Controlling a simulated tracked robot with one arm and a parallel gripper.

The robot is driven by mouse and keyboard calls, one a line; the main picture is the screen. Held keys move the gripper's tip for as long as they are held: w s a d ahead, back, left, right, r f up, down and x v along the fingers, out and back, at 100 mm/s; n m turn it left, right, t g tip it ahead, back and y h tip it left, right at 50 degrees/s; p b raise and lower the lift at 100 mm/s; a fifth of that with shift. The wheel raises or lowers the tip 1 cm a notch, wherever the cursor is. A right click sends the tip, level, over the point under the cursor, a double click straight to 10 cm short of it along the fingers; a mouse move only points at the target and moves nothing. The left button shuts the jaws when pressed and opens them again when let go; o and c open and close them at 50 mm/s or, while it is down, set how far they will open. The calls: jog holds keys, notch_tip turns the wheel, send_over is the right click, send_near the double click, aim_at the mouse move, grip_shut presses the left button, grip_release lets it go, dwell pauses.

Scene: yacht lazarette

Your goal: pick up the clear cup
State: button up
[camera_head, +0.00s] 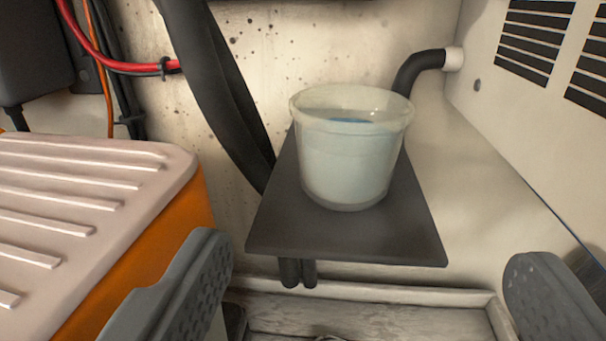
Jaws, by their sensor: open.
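The clear cup (350,160) stands upright on a small dark grey shelf (345,238), right of the picture's middle. It is a translucent, pale tub with a wide rim and slightly tapered sides. Something blue shows inside it near the top; I cannot tell what it is. My gripper (375,285) is open and empty, with one finger at the lower left and the other at the lower right. The cup is ahead of the fingers, between them in the picture, and neither finger touches it.
An orange box with a ribbed pale lid (75,190) fills the left side. A dark hose (215,90) runs behind the shelf, and a black elbow pipe (415,70) is behind the cup. A vented white panel (535,110) stands at right. A wooden ledge (390,318) lies below.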

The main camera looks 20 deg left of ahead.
aim_at(347, 126)
jog(key=x, duration=0.4)
jog(key=p+x, duration=0.1)
jog(key=x, duration=0.9)
jog(key=shift+s+a+r, duration=0.1)
jog(key=shift+a+r, duration=0.1)
jog(key=shift+a, duration=0.1)
jog(key=c, duration=1.1)
jog(key=shift+c, duration=0.2)
jog(key=shift+r, duration=0.15)
